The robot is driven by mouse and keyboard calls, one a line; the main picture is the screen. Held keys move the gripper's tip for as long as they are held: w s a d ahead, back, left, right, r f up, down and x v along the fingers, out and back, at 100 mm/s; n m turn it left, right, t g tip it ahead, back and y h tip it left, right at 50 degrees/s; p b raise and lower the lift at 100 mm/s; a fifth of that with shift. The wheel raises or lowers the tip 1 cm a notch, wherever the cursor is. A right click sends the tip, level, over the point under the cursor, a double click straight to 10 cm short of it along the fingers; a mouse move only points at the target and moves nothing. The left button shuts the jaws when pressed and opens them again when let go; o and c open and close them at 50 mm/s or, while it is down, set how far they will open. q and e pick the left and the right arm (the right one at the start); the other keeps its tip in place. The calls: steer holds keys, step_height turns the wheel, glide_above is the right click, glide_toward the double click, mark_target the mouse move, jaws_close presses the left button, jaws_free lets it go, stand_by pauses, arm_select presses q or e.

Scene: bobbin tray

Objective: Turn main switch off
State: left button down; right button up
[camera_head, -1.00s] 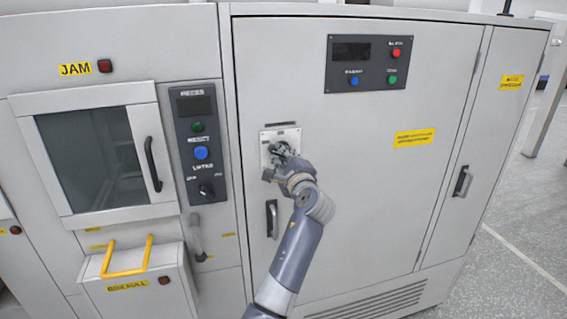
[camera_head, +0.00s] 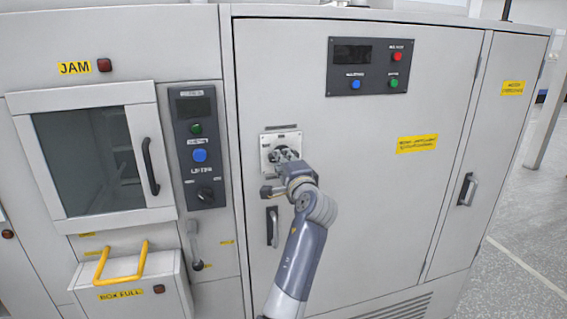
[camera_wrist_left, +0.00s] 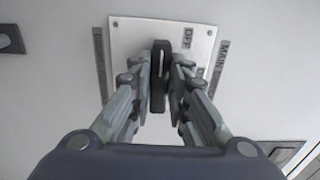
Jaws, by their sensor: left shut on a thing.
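The main switch is a black handle (camera_wrist_left: 158,95) on a pale square plate (camera_wrist_left: 135,32), which also shows on the grey cabinet door in the head view (camera_head: 283,136). In the left wrist view the handle runs up and down the picture, with an "OFF" label at the plate's upper right and a "MAIN" label beside the plate. My left gripper (camera_wrist_left: 162,68) is shut on the handle, one finger on each side. In the head view my left gripper (camera_head: 284,155) is at the plate and hides most of the handle. My right gripper is not in view.
A dark panel with a display and buttons (camera_head: 370,66) is above right of the switch. A control panel with a blue button and knob (camera_head: 200,145) is to the left. A door handle (camera_head: 272,227) lies just below the plate. The door right of the switch is mostly flat.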

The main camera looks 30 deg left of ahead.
arm_select(q)
steer(key=c, duration=1.5)
jaws_free()
steer(key=v, duration=0.7)
steer(key=shift+s+d, duration=0.15)
steer(key=shift+s, duration=0.05)
steer(key=shift+f, duration=0.1)
